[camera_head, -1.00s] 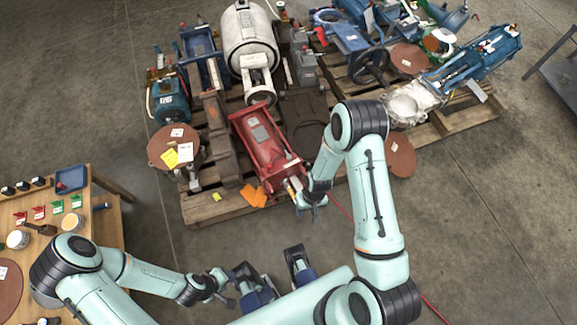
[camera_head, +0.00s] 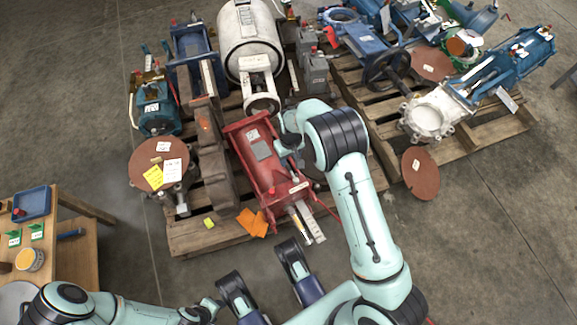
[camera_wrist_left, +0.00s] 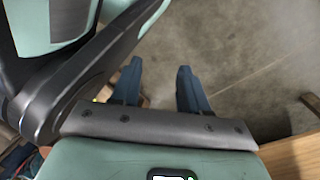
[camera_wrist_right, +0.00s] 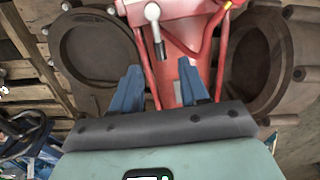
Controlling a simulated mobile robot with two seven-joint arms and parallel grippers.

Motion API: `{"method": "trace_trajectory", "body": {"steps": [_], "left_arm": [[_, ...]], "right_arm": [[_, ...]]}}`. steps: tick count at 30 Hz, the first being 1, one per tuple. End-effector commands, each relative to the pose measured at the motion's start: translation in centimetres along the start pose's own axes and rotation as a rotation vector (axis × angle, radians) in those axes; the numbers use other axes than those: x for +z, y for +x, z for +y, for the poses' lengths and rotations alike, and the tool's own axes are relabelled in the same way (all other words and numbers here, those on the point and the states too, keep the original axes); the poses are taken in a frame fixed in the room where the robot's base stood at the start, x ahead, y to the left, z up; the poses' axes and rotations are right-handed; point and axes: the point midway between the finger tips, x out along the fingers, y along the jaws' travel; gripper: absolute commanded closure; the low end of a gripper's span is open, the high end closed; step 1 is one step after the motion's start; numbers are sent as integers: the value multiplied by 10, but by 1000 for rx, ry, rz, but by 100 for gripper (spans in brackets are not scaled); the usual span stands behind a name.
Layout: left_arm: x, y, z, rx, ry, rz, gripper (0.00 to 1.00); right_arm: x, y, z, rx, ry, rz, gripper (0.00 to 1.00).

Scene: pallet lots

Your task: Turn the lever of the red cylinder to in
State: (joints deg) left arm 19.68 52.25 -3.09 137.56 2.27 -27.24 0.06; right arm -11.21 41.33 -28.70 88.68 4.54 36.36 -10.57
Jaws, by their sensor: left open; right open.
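The red cylinder (camera_head: 262,165) lies on the near part of a wooden pallet, its tie-rod end toward me. In the right wrist view its red body (camera_wrist_right: 185,32) fills the top middle. A lever with a pale metal head (camera_wrist_right: 152,12) and dark stem points down between my right fingers in that picture; I cannot tell contact. No position marking is readable. My right gripper (camera_wrist_right: 160,90) is open; in the head view it (camera_head: 291,150) is at the cylinder's right side, partly hidden by its wrist. My left gripper (camera_wrist_left: 156,85) is open and empty over bare floor.
A brown disc with tags (camera_head: 158,160) and a blue motor (camera_head: 157,108) stand left of the cylinder. A white tank (camera_head: 248,45) is behind it. Orange cards (camera_head: 252,221) lie at the pallet front. A wooden table (camera_head: 75,255) stands at left.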

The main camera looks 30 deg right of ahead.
Motion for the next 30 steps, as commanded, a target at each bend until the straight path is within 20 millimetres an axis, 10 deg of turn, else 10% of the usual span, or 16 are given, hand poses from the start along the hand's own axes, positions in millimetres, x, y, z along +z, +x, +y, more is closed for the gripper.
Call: {"method": "trace_trajectory", "body": {"steps": [9,22,26,30], "left_arm": [[26,17,-21,-42,-30,-97,56],[32,19,-25,-50,-35,-116,56],[32,19,-25,-50,-35,-116,56],[32,19,-25,-49,-34,-116,56]], "right_arm": [[0,54,0,1,0,-1,56],[0,63,0,0,0,1,56],[0,63,0,0,0,1,95],[0,63,0,0,0,1,100]]}}
